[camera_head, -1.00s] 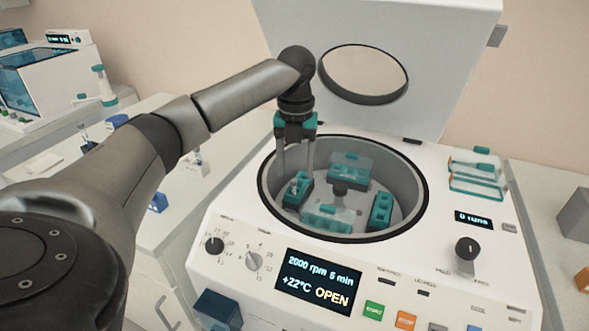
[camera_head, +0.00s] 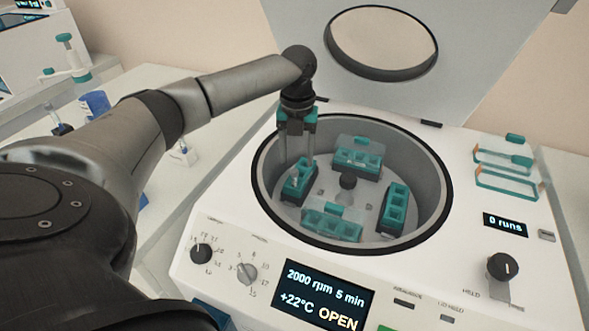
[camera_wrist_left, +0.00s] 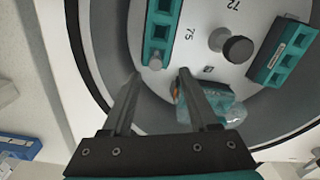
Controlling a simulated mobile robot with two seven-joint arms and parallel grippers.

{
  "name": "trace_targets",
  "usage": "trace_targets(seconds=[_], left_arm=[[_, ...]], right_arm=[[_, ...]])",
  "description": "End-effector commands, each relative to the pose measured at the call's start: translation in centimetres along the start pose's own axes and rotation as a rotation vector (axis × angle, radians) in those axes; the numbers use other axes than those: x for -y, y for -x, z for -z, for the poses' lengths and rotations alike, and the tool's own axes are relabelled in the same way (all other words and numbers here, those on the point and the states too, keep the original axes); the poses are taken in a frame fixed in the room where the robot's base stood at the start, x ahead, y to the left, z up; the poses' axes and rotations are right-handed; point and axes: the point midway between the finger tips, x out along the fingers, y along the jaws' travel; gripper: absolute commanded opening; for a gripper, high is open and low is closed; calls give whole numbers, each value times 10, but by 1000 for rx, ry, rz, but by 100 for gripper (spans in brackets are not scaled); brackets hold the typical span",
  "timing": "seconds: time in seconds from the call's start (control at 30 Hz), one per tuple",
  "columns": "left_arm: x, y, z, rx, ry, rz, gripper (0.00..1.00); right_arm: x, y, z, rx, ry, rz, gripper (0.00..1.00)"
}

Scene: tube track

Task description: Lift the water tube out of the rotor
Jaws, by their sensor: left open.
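The rotor (camera_head: 345,206) lies in the open centrifuge bowl and carries several teal buckets. A pale, small tube (camera_head: 295,175) shows in the left bucket (camera_head: 303,188); I cannot make out whether it holds water. My left gripper (camera_head: 299,162) points down over that bucket, its fingers open and partly in front of it. In the left wrist view, the open fingertips (camera_wrist_left: 159,73) are just short of a teal bucket (camera_wrist_left: 164,22), with a small grey rounded piece (camera_wrist_left: 155,61) at its near end, between the fingers' lines. Nothing is held. My right gripper is not in view.
The bowl rim (camera_head: 447,190) surrounds the buckets closely. The raised lid (camera_head: 470,50) stands behind. A clear-lidded bucket (camera_head: 331,219) sits at the front, another at the back. The dark rotor hub (camera_head: 348,182) stands in the middle. The display (camera_head: 318,298) reads OPEN.

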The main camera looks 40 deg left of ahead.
Motion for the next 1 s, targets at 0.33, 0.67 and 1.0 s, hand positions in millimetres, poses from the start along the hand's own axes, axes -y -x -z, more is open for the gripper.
trace_targets(seconds=[0.33,0.67,1.0], left_arm=[[-5,-36,-1,-1,2,-2,60],[-6,-62,-2,1,0,0,60],[-6,-61,-2,1,0,0,39]], right_arm=[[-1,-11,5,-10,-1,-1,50],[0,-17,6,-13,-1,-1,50],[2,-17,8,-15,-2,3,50]])
